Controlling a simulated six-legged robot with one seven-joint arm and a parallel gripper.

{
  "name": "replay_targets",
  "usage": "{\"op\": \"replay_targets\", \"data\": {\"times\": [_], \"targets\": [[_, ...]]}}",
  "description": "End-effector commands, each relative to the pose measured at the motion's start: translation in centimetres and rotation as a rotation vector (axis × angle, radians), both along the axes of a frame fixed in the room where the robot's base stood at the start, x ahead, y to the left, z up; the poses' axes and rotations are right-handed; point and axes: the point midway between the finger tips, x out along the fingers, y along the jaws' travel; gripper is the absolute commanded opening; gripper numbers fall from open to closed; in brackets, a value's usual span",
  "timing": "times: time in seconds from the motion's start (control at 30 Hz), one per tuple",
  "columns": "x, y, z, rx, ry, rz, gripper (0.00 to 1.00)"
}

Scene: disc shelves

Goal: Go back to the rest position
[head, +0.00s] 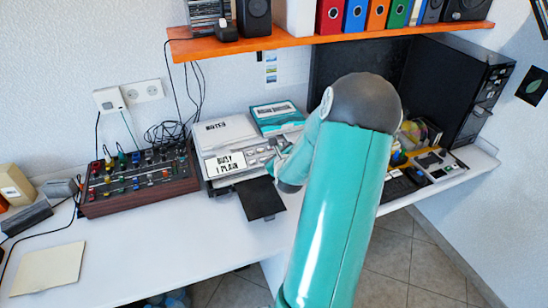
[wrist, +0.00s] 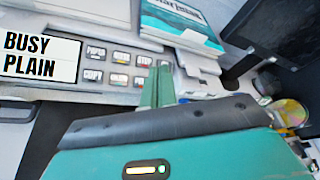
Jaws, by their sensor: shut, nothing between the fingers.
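My gripper (wrist: 158,72) shows in the wrist view as two green fingers pressed together, shut and empty. They point toward the button panel of a printer (wrist: 90,93). I cannot tell whether the fingertips touch the panel. The printer's screen (wrist: 38,55) reads "BUSY PLAIN". In the head view my teal arm reaches over the desk from the bottom. Its end lies at the right front of the printer (head: 222,133), and the fingers are small and partly hidden there.
An orange shelf (head: 290,42) with binders and speakers hangs above the white desk (head: 150,250). A control box with knobs (head: 140,182) stands left of the printer. A teal-covered book (head: 277,117) lies at its right. A black monitor and computer case (head: 482,100) stand at right.

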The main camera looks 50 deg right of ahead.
Motion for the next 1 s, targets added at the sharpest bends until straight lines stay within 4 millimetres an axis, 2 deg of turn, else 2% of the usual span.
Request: {"op": "replay_targets", "data": {"times": [0.8, 0.9, 1.0], "targets": [[0.1, 0.1, 0.0, -0.003, 0.002, 0.002, 0.00], [0.8, 1.0, 0.6, -0.030, 0.048, 0.037, 0.00], [2.6, 3.4, 1.8, -0.102, 0.173, 0.131, 0.00]]}}
